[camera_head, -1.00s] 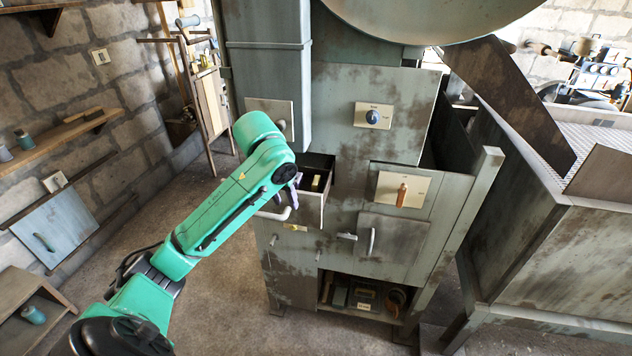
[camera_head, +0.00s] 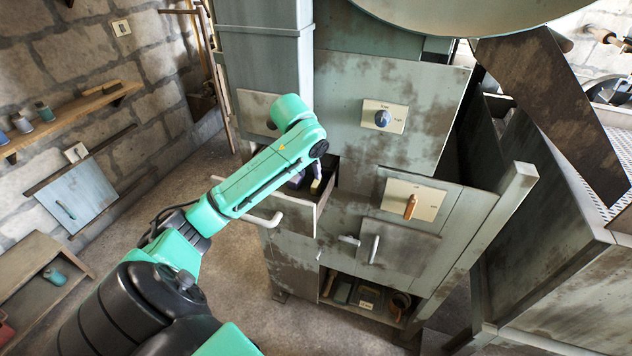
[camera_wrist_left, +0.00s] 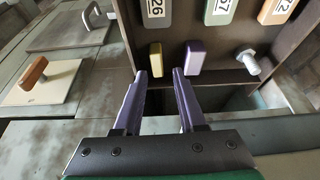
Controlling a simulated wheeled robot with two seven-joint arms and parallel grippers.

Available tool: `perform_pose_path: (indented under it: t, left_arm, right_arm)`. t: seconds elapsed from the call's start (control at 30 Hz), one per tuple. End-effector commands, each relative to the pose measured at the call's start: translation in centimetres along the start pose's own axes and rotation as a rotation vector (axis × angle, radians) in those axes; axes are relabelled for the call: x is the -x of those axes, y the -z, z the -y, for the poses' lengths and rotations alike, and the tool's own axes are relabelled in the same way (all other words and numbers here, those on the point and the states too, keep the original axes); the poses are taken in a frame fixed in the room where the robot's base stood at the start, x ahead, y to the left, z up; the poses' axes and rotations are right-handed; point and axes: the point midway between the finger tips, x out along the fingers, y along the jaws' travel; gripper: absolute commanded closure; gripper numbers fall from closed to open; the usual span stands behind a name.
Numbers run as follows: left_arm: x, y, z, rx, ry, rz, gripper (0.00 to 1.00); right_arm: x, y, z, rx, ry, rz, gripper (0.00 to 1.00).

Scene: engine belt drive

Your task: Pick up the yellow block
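The yellow block (camera_head: 316,187) stands in the open drawer (camera_head: 304,214) of the grey cabinet. In the left wrist view the yellow block (camera_wrist_left: 155,59) is just beyond the fingertips, roughly in line with the gap between them and a little to its left. My left gripper (camera_wrist_left: 161,76) is open with nothing between its purple fingers. In the head view it (camera_head: 306,180) is partly hidden behind my arm and is at the drawer. My right gripper is not in view.
A purple block (camera_wrist_left: 196,56) stands close right of the yellow one, and a grey bolt-like piece (camera_wrist_left: 249,61) farther right. Numbered tags (camera_wrist_left: 157,12) are behind them. The drawer's walls and handle (camera_head: 262,219) are close to my arm.

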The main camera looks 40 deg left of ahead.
Motion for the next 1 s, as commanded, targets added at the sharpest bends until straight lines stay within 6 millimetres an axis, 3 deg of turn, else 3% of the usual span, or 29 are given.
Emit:
perform_pose_path:
  t: [0.23, 0.33, 0.57, 0.67, 1.0]
  left_arm:
    - [-3.5, -0.3, -0.3, -0.002, 0.002, 0.005, 0.6]
    - [-5.3, -0.3, -0.3, 0.0, 0.0, 0.001, 0.6]
    - [-5.9, -0.4, -0.3, -0.001, 0.0, -0.002, 0.6]
    - [-5.9, -0.4, -0.3, -0.001, 0.0, -0.002, 0.98]
    - [-5.8, -0.3, -0.3, -0.001, 0.0, -0.001, 1.0]
  right_arm:
    - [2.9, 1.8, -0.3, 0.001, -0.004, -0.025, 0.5]
    - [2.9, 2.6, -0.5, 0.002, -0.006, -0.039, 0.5]
    - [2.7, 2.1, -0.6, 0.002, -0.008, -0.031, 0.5]
    - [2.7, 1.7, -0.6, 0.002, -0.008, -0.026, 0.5]
    - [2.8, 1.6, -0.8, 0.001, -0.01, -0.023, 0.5]
